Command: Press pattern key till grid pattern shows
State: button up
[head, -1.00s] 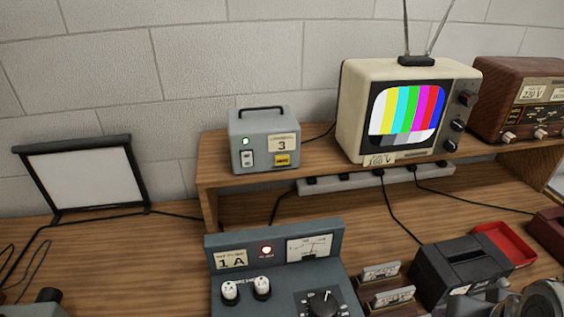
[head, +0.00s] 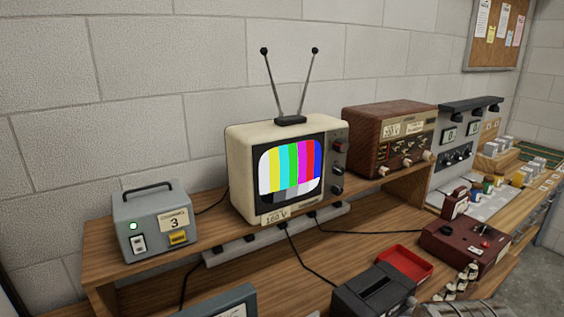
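A cream television (head: 238,185) with two antenna rods stands on the wooden shelf. Its screen (head: 290,172) shows vertical colour bars with a grey-toned strip below, not a grid. To its left on the shelf stands a small grey box (head: 148,203) with a black handle. I cannot read any wording on the key. My gripper is not recognisable in view, and nothing touches the box.
A brown wooden radio (head: 390,135) stands right of the television. On the bench below are a dark grey device (head: 375,292), a red tray (head: 404,262) and a maroon box (head: 465,246). A power strip (head: 240,247) and black cables run beneath the shelf.

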grip_shut()
dwell(1.3)
